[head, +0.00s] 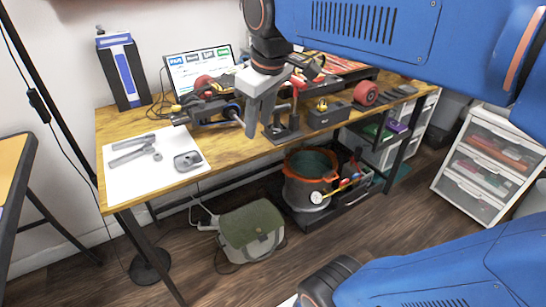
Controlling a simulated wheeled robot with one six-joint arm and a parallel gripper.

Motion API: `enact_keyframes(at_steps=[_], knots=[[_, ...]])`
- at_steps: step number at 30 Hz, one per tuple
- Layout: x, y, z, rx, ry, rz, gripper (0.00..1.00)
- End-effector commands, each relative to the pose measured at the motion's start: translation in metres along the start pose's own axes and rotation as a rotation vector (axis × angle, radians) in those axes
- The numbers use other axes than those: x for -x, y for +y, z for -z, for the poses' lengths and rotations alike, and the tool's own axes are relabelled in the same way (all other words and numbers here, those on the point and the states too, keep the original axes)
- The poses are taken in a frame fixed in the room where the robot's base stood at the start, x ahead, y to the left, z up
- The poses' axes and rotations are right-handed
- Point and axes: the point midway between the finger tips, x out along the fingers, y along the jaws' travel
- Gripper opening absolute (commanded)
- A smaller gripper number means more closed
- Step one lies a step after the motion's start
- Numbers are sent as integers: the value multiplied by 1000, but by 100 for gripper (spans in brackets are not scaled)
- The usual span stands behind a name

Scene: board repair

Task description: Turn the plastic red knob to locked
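My gripper (256,122) points down over the front of the wooden workbench (205,152), beside a black metal stand (283,129). Its grey fingers overlap in this view, so I cannot tell whether they are open or shut. A small upright red part (294,98) shows just right of the gripper, above the stand. I cannot tell if it is the plastic red knob or which way it is turned. A dark box (327,115) with a small yellow part on top (322,104) stands to its right. A vise-like tool (208,108) is left of the gripper.
Below are a bucket (305,190) and a green bag (251,232). A drawer unit (487,166) stands right. Floor in front is partly clear.

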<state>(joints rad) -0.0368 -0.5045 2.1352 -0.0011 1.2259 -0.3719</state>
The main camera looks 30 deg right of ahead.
Motion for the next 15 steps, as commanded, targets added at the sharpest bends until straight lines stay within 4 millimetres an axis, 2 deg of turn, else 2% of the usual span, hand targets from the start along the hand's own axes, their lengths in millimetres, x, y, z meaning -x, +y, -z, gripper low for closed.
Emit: enact_keyframes(at_steps=[9, 15], knots=[[-27, -12, -41, -120, 36, -15, 35], [-41, -18, -59, -178, 53, -21, 35]])
